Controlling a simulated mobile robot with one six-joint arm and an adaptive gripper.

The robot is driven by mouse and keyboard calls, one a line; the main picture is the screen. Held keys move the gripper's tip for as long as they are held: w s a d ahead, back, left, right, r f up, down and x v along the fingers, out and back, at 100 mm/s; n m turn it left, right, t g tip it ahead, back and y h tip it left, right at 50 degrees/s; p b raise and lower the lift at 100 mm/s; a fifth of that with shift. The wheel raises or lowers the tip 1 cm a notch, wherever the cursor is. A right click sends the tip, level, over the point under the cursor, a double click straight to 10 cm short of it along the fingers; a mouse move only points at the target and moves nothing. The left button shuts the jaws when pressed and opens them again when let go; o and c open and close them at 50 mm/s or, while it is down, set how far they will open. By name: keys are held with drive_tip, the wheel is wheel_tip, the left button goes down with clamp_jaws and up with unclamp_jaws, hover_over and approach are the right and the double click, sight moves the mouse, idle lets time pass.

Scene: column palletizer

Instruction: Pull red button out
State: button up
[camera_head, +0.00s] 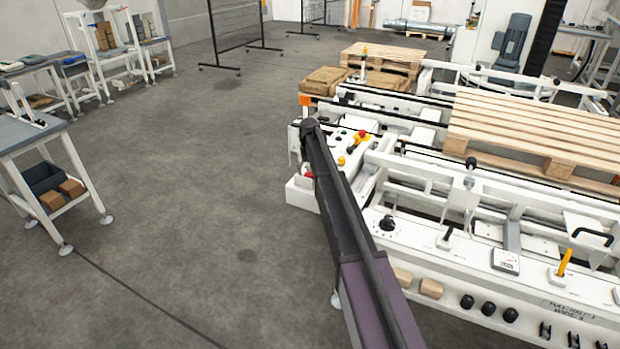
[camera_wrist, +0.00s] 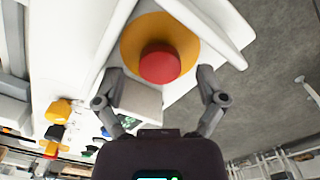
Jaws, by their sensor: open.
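The red button (camera_wrist: 160,63) is a round cap on a yellow-orange disc (camera_wrist: 130,45), on a white housing. In the wrist view it sits at top centre, between and slightly beyond the fingertips. My gripper (camera_wrist: 160,72) is open, one finger to each side of the button; I see no finger touching it. A small light block (camera_wrist: 140,101) shows between the fingers, just below the disc. In the head view a small red part (camera_head: 308,174) at the machine's left edge looks like the same button. My gripper is not discernible there.
The white machine (camera_head: 500,295) carries knobs, a yellow lever (camera_head: 565,262) and a wooden pallet (camera_head: 540,130). Yellow and green controls (camera_wrist: 58,110) lie left of my gripper in the wrist view. Open grey floor (camera_head: 190,190) lies left of the machine. A workbench (camera_head: 30,135) stands far left.

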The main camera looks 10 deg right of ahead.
drive_tip(key=shift+f, duration=0.4)
clamp_jaws()
drive_tip(key=shift+r+p, duration=0.45)
drive_tip(key=shift+r, duration=0.2)
drive_tip(key=shift+f, duration=0.1)
unclamp_jaws()
